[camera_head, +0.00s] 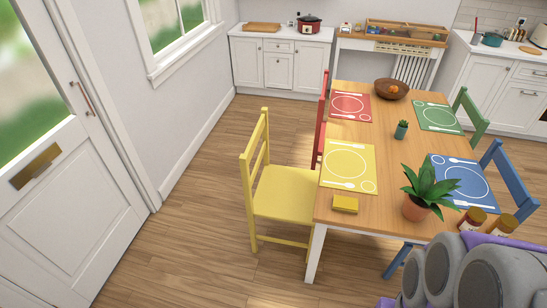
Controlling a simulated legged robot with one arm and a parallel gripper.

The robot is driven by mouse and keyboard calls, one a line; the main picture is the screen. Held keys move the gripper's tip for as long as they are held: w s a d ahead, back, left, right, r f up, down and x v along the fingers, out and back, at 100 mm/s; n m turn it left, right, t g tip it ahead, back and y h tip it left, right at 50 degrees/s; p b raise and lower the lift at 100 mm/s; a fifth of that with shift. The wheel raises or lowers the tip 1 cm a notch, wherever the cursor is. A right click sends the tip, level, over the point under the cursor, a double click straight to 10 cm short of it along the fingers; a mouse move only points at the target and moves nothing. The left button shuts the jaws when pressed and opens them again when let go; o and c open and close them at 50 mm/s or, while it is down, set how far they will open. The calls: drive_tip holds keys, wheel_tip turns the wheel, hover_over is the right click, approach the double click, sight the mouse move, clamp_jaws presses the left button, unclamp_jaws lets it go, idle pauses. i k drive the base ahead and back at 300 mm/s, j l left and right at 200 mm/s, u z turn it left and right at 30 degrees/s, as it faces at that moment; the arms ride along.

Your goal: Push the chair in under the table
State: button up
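A yellow chair (284,193) stands at the left side of the wooden table (331,206), by the yellow placemat (348,167). Its backrest is away from the table, and its seat's right edge is close to the table's left edge. A red chair (321,119), a green chair (470,112) and a blue chair (511,180) stand at the other places, partly hidden by the table. Grey and purple parts of my arm fill the lower right corner. My gripper's fingers cannot be made out.
A potted plant (418,206), a small yellow box (345,204) and two jars (472,219) stand on the near part of the table. A white door (66,214) and wall are at the left. Wooden floor (190,235) is clear between the door and the yellow chair.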

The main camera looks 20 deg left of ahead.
sight(283, 193)
drive_tip(key=i+j+z, duration=0.35)
drive_tip(key=j, duration=1.35)
drive_tip(key=i+j+z, duration=0.25)
drive_tip(key=j+z, duration=0.15)
drive_tip(key=j, duration=1.3)
drive_tip(key=j+z, duration=0.35)
drive_tip(key=j, duration=1.4)
